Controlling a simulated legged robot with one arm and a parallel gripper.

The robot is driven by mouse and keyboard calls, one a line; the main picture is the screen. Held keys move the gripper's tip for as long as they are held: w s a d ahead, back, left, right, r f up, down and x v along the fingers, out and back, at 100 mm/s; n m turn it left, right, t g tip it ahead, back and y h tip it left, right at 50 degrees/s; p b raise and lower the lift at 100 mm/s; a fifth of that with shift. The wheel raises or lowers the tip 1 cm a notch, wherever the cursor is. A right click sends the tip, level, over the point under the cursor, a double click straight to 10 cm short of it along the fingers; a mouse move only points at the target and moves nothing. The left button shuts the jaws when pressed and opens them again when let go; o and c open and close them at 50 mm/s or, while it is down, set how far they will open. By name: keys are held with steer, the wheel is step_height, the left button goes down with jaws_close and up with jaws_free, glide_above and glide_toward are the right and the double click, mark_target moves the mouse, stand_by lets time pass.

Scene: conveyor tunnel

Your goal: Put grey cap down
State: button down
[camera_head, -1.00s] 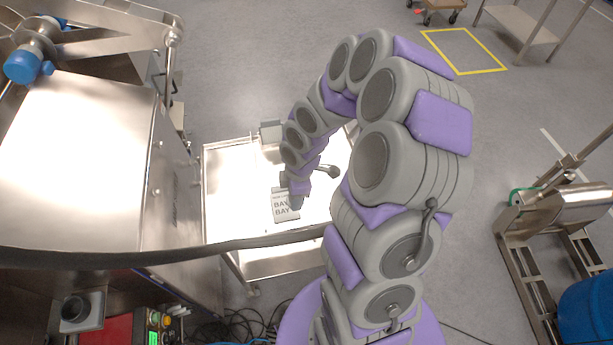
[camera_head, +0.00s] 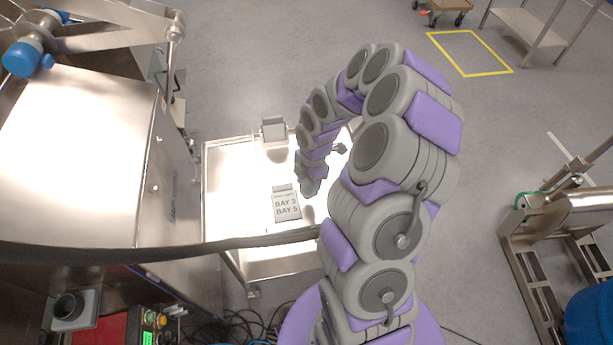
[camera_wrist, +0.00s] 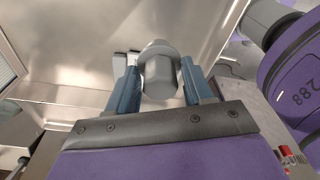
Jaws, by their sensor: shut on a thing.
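A grey cap (camera_wrist: 160,75) with a rounded, cylindrical body is in the wrist view, between the two blue-grey fingers of my gripper (camera_wrist: 163,82). My gripper is shut on it. In the head view the end of my arm (camera_head: 309,188) hangs over the pale, brightly lit tray table (camera_head: 235,215), to the right of the sign. The cap cannot be made out in the head view, and the height of the gripper above the table cannot be told.
A small sign reading "BAY 3 BAY 5" (camera_head: 286,207) is on the table. A grey box-like piece (camera_head: 273,131) is at its far edge. A steel cabinet (camera_head: 80,150) stands left. A dark cable (camera_head: 180,250) crosses in front. Bare table shows left of the sign.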

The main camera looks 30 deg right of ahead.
steer(key=w, duration=0.1)
steer(key=w+d, duration=0.2)
steer(key=shift+w+f+b, duration=0.25)
steer(key=shift+w+b, duration=0.05)
steer(key=shift+w, duration=0.1)
steer(key=shift+w+d+f, duration=0.1)
steer(key=shift+w, duration=0.45)
step_height(320, 180, down, 3)
steer(key=shift+r+b, duration=0.15)
steer(key=shift+b, duration=0.5)
steer(key=shift+d+f, duration=0.1)
steer(key=shift+f, duration=0.2)
steer(key=shift+f, duration=0.15)
steer(key=shift+c, duration=2.2)
jaws_free()
